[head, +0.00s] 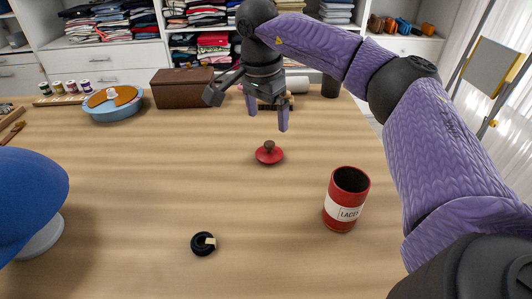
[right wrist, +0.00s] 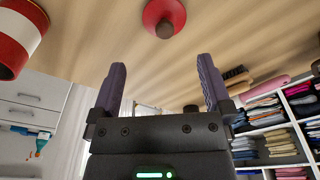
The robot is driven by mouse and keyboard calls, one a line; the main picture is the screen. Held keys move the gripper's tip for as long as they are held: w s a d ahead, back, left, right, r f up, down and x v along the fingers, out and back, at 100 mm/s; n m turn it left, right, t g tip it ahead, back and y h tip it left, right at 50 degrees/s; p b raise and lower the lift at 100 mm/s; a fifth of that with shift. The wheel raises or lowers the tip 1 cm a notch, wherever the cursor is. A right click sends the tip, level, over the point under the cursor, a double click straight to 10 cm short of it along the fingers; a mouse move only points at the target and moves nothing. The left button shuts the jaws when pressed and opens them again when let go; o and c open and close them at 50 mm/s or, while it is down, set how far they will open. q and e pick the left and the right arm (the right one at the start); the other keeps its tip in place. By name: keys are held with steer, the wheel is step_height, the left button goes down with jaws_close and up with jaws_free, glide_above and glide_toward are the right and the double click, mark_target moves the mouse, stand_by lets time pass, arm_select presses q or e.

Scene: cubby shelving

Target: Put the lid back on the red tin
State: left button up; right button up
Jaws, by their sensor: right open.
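The red tin (head: 346,200) stands upright and open-topped on the wooden table at the right, with a white band reading "LACES". It also shows in the right wrist view (right wrist: 18,38), cut by the upper left edge. The red lid (head: 269,153) with a dark knob lies on the table left of the tin and farther back; the right wrist view shows it at the top (right wrist: 163,16). My right gripper (head: 268,126) is open and empty, above the table behind the lid, fingers pointing down. It touches neither lid nor tin. My left gripper is not in view.
A black tape roll (head: 203,243) lies at the front. A blue rounded object (head: 28,205) stands at the left edge. A blue dish (head: 113,106), a brown box (head: 183,88) and thread spools (head: 58,90) line the back. The table between lid and tin is clear.

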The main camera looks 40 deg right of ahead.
mark_target(268, 143)
steer(key=f+b, duration=0.2)
steer(key=f, duration=0.2)
steer(key=shift+d+f, duration=0.15)
steer(key=shift+d, duration=0.05)
steer(key=shift+f, duration=0.35)
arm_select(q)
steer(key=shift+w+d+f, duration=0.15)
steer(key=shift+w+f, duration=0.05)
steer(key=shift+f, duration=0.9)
arm_select(e)
steer(key=shift+r, duration=0.15)
steer(key=f+b, duration=0.2)
steer(key=f, duration=0.1)
steer(key=d+f+b, duration=0.1)
steer(key=f, duration=0.1)
steer(key=shift+w+f, duration=0.15)
steer(key=shift+w, duration=0.2)
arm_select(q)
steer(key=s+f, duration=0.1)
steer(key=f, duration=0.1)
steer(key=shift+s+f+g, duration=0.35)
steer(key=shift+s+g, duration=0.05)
